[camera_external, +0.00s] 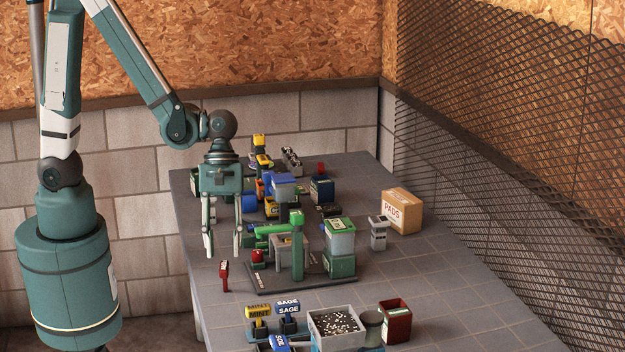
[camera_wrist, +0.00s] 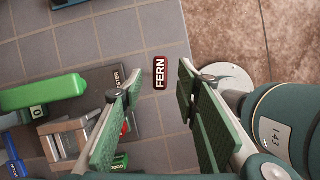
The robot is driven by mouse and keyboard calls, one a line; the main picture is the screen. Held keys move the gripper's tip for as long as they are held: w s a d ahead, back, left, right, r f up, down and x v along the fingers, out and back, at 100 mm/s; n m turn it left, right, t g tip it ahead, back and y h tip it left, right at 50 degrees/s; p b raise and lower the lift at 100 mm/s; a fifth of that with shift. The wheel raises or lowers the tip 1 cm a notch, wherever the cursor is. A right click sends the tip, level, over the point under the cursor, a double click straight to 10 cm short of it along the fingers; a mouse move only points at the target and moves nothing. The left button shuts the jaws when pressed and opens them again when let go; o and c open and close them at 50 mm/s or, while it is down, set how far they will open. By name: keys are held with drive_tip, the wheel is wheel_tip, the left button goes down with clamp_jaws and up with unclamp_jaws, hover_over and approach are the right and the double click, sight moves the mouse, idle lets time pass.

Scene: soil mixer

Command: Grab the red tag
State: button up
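The red tag (camera_external: 224,275) stands near the left edge of the grey table in the external view.
The green mixer (camera_external: 297,245) and a red knob (camera_external: 258,257) are close to the right of the tag. Bare table (camera_external: 440,270) lies to the right. A cardboard box (camera_external: 402,211) stands farther back.

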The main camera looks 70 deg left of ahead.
sight(224, 264)
drive_tip(key=shift+b+x, duration=0.95)
drive_tip(key=shift+x, duration=1.65)
drive_tip(key=shift+a, duration=0.1)
drive_tip(key=c, duration=0.8)
